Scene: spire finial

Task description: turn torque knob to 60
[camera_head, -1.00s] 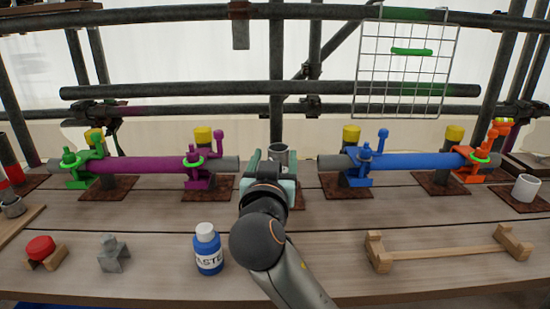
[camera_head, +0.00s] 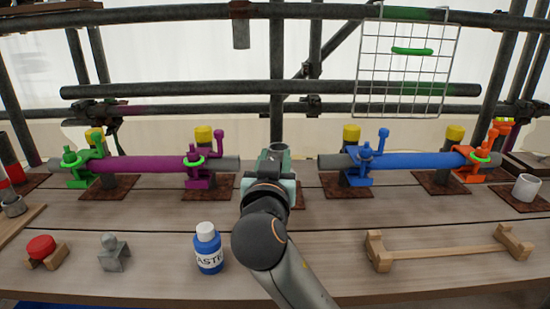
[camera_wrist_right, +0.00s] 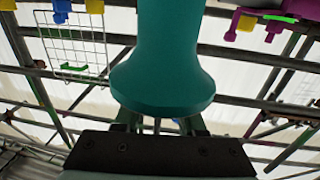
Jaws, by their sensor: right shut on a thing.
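My right gripper (camera_head: 277,158) is at the middle of the bench, in front of a grey upright cylinder (camera_head: 278,150). In the right wrist view a teal piece with a flared end (camera_wrist_right: 165,75) fills the middle, in front of the dark gripper base (camera_wrist_right: 155,153). The gripper is shut on this teal piece. No scale or number is readable on it, and I cannot tell for sure that it is the torque knob. The hand hides most of it in the head view. My left gripper is not in view.
A purple pipe (camera_head: 150,164) with clamps lies at left, a blue pipe (camera_head: 415,161) with clamps at right. A paste bottle (camera_head: 208,250), a red-topped block (camera_head: 41,248) and a wooden rack (camera_head: 445,251) stand in front. A wire grid (camera_head: 405,70) hangs behind.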

